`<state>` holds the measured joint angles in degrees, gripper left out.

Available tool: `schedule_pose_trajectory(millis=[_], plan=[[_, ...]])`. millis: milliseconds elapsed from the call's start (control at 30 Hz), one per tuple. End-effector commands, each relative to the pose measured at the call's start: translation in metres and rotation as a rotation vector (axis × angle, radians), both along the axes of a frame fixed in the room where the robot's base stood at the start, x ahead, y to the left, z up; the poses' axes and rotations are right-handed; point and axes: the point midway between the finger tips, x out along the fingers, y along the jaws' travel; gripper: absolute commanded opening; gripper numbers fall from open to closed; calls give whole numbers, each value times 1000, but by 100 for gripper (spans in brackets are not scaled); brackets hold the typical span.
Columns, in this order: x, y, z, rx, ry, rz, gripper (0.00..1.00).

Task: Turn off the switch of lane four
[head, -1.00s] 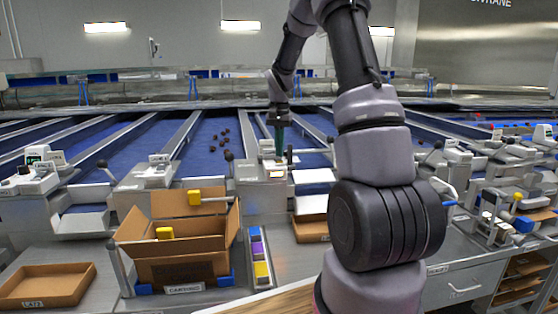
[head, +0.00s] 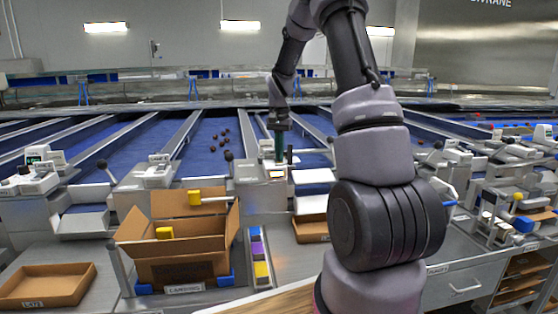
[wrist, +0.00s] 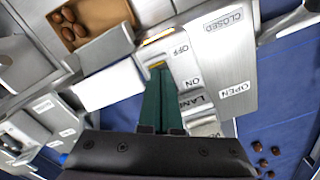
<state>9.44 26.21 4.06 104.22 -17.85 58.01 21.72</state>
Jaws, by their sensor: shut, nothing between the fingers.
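My gripper (head: 279,158) has its teal fingers pointing down at a lane's control panel (head: 276,174). In the wrist view the shut, empty fingers (wrist: 157,68) reach over the panel (wrist: 205,60). The panel carries an OFF label (wrist: 181,50), an ON label (wrist: 192,83) and a partly hidden LANE label (wrist: 198,102); its number cannot be read. A small yellow part (wrist: 155,63) shows right at the fingertips, at the OFF end. Whether they touch it, and the switch's position, I cannot tell. An orange lit strip (wrist: 158,37) lies just beyond the OFF end.
CLOSED (wrist: 223,22) and OPEN (wrist: 234,89) labels mark the plate beside the switch. A dark upright lever (head: 289,154) stands close to my fingers. Blue lanes (head: 212,135) run behind, one with several dates (head: 222,138). A cardboard carton (head: 185,240) stands in front.

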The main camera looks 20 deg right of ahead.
Motion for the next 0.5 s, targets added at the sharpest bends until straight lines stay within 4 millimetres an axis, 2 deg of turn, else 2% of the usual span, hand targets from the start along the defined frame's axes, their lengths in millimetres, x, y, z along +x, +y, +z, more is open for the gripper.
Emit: schedule_pose_trajectory(millis=[267,500], plan=[[0,0,-3,0,0,0,0],[0,0,13,-1,-1,1,0]])
